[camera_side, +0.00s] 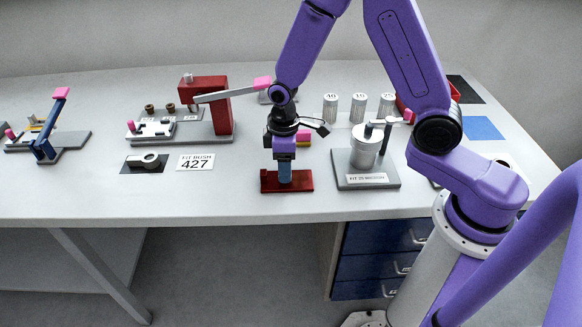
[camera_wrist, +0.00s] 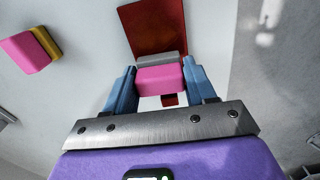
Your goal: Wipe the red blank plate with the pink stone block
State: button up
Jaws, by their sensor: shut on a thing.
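The red blank plate (camera_side: 268,184) lies flat near the front edge of the bench. It also shows in the wrist view (camera_wrist: 153,22), beyond the fingers. My gripper (camera_side: 285,178) points down over the plate, its blue fingertips very close to the surface. In the wrist view my gripper (camera_wrist: 162,85) is shut on the pink stone block (camera_wrist: 160,79), which has a grey layer on its far side. The block overlaps the plate's near part in that view. In the side view the fingers hide the block, so I cannot tell whether it touches the plate.
A pink and yellow block (camera_wrist: 27,50) lies apart on the bench, left in the wrist view. A grey fixture (camera_side: 367,165) stands right of the plate. Numbered cylinders (camera_side: 358,107) stand behind.

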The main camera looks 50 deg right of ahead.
jog(key=shift+r, duration=3.3)
